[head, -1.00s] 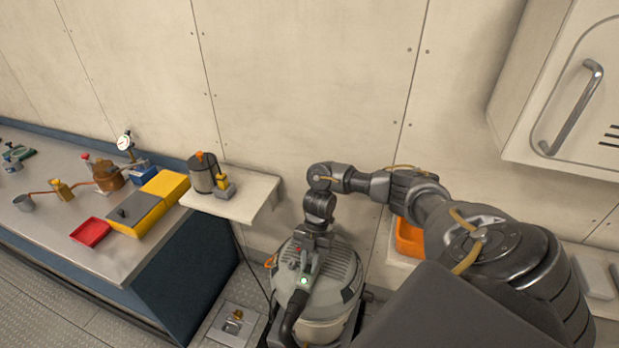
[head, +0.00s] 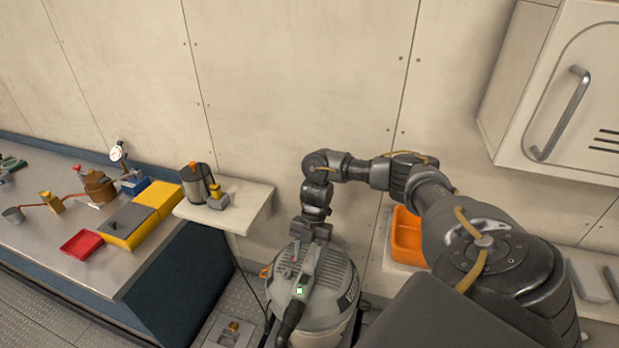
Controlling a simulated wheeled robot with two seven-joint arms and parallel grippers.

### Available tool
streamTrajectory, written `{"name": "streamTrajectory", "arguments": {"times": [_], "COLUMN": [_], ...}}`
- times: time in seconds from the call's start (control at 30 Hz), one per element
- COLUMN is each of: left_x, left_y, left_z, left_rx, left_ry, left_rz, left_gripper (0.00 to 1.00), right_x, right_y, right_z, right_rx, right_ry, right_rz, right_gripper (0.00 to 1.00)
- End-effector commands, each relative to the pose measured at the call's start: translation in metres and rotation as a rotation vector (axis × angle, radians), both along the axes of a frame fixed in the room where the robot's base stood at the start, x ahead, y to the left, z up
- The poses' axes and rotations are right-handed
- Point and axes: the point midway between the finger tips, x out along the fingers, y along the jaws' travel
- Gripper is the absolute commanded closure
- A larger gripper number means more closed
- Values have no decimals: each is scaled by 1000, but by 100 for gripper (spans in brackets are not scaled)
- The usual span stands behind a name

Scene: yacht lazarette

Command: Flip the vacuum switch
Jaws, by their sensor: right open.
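The vacuum (head: 335,285) is a grey, ribbed canister with a dark hose, standing on the floor at the bottom middle. A dark panel on its top carries a small lit green light (head: 300,291). A small red part (head: 295,259), perhaps the switch, shows just behind the panel, close to my fingers. My right gripper (head: 300,256) is open and points down over the back of the panel. It holds nothing that I can see. Whether its fingertips touch the vacuum, I cannot tell. The switch's exact position is too small to read. My left gripper is not in view.
A small wall shelf (head: 250,208) with a dark canister (head: 196,184) stands left of the arm. A workbench (head: 45,240) with several tools is at the left. An orange bin (head: 406,238) is right of the vacuum, and a wall cabinet (head: 500,125) hangs at upper right.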

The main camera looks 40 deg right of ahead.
Motion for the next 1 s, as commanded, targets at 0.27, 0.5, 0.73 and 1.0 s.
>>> {"name": "streamTrajectory", "arguments": {"times": [0.27, 0.5, 0.73, 1.0], "left_x": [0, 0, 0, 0], "left_y": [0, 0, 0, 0], "left_z": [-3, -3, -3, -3], "left_rx": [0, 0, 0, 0], "left_ry": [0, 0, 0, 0], "left_rz": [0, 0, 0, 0], "left_gripper": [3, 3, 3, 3], "right_x": [9, 10, 10, 10], "right_y": [-16, -20, -20, -20], "right_z": [38, 48, 49, 48], "right_rx": [-1, 1, 1, 1], "right_ry": [-2, 1, 1, 0], "right_rz": [0, 1, 0, 0], "right_gripper": [58, 58, 58, 58]}}
